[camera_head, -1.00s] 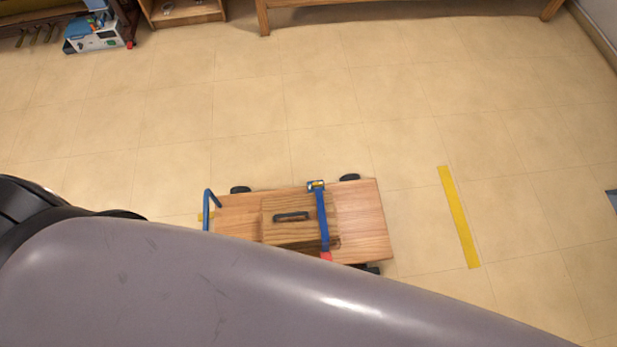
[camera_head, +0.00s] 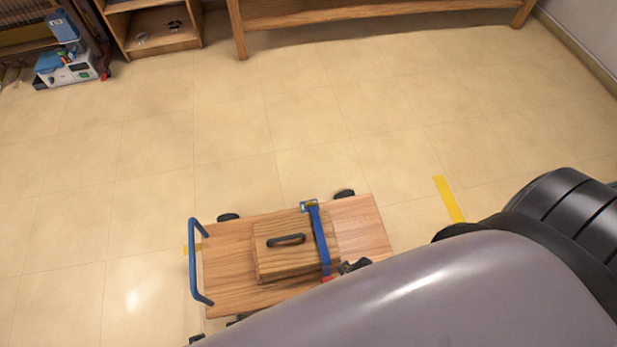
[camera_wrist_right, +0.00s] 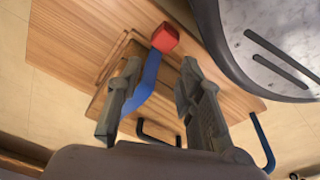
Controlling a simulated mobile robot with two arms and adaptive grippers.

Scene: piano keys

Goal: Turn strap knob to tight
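A wooden cart (camera_head: 225,255) with a blue handle carries a wooden box (camera_head: 275,262) with a dark handle. A blue strap (camera_head: 320,240) crosses the box, with a metal buckle (camera_head: 309,205) at its far end. A red knob (camera_head: 327,278) is at the strap's near end, partly hidden by my arm. In the right wrist view the red knob (camera_wrist_right: 165,38) lies just beyond my right fingertips, roughly between them in the picture. My right gripper (camera_wrist_right: 160,66) is open and empty. Its tip shows beside the knob in the head view (camera_head: 353,266). My left gripper is not in view.
My grey arm covers the lower right of the head view. A yellow floor strip (camera_head: 448,198) lies right of the cart. A wooden shelf (camera_head: 155,40) and a long bench (camera_head: 370,16) stand at the back. The tiled floor between is clear.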

